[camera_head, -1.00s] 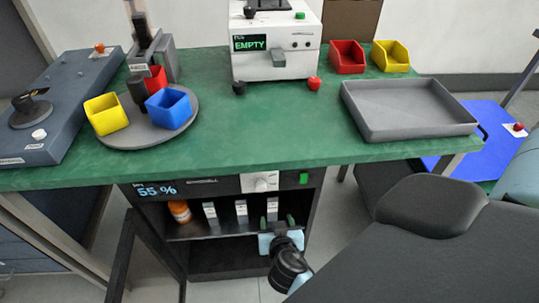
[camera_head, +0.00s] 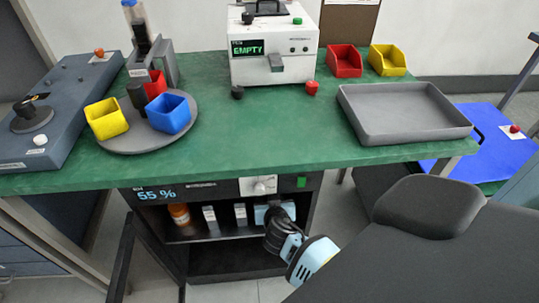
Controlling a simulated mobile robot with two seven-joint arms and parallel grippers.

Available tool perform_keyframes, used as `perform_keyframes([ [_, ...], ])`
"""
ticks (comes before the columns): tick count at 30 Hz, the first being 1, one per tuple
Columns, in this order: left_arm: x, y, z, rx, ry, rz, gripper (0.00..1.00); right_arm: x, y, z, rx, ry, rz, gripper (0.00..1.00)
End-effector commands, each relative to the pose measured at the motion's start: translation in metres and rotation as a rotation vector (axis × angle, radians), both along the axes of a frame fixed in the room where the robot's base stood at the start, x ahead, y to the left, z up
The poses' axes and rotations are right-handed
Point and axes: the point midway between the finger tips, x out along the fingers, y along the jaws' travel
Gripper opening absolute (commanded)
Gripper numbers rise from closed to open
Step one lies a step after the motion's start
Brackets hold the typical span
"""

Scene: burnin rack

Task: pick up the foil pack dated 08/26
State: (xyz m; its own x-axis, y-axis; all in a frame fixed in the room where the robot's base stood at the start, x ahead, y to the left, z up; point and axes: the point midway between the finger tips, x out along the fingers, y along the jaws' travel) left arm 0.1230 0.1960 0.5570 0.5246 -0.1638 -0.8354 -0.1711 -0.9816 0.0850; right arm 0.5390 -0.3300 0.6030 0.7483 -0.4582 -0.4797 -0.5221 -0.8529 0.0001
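Several upright pale packs stand on the shelf of the dark cabinet under the bench. Two show clearly, a left pack (camera_head: 209,217) and a middle pack (camera_head: 240,214). Their dates are too small to read, so I cannot tell which is 08/26. My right gripper (camera_head: 268,210) is at the cabinet opening, right of the middle pack, in front of where a third pack stood. Its fingers and that pack are hidden behind the gripper body, so I cannot tell whether it is open. My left gripper is not in view.
An orange bottle (camera_head: 180,214) stands left of the packs. The cabinet's top panel (camera_head: 222,189) reads 55 %. The green bench (camera_head: 265,125) overhangs the cabinet and carries a grey tray (camera_head: 405,112), a turntable with bins (camera_head: 150,138) and a white machine (camera_head: 272,50).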

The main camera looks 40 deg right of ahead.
Motion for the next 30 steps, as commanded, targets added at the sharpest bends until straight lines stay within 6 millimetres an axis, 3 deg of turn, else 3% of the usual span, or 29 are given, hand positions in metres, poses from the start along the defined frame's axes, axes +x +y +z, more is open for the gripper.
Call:
perform_keyframes([
  [5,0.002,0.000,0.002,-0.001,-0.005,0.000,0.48,0.023,-0.014,0.002,-0.004,-0.004,0.000,0.58],
  [10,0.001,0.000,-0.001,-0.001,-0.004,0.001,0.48,0.038,-0.023,-0.010,-0.002,0.000,0.000,0.58],
  [22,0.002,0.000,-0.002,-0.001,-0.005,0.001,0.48,0.046,-0.028,-0.014,-0.001,-0.001,-0.001,0.58],
  [30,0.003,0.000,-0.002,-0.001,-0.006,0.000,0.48,0.046,-0.028,-0.014,-0.001,-0.001,-0.001,0.24],
])
